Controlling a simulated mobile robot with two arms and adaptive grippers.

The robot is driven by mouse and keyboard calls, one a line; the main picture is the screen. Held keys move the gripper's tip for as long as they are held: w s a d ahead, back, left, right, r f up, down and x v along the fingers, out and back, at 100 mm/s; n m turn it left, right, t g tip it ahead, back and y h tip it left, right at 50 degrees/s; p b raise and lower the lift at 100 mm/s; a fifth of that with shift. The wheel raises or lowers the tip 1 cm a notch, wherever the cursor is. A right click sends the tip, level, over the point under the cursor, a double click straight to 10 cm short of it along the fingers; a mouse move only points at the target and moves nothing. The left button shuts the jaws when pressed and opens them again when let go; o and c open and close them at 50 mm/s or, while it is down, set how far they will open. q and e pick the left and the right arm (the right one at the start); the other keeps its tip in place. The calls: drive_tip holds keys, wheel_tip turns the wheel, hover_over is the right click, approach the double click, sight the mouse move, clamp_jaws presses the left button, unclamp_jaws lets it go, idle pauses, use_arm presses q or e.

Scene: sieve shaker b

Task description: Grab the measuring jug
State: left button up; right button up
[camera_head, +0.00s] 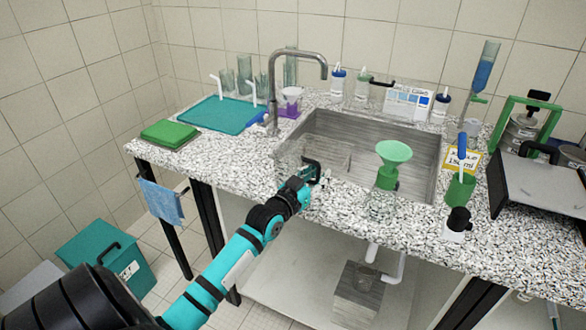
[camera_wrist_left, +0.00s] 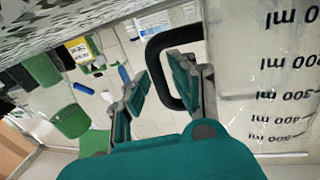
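The measuring jug (camera_wrist_left: 270,75) is clear, with black ml marks and a black handle (camera_wrist_left: 155,65). It fills the right side of the left wrist view, where the marks appear upside down. In the head view it is a faint clear shape (camera_head: 328,155) at the sink's front left, just beyond my left gripper (camera_head: 312,176). In the left wrist view my left gripper (camera_wrist_left: 158,72) has its fingers apart, with the handle's outer bar showing between them. I cannot tell whether the fingers touch the handle. My right gripper is not in view.
A green funnel (camera_head: 394,154) stands on a clear flask at the sink's front edge. A curved tap (camera_head: 299,54) rises behind the sink. A green cup (camera_head: 460,187) stands on the counter at right. A teal tray (camera_head: 215,115) lies at left.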

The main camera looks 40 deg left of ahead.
use_arm(q)
drive_tip(key=shift+w, duration=0.2)
clamp_jaws()
drive_tip(key=shift+r, duration=0.1)
idle(0.4)
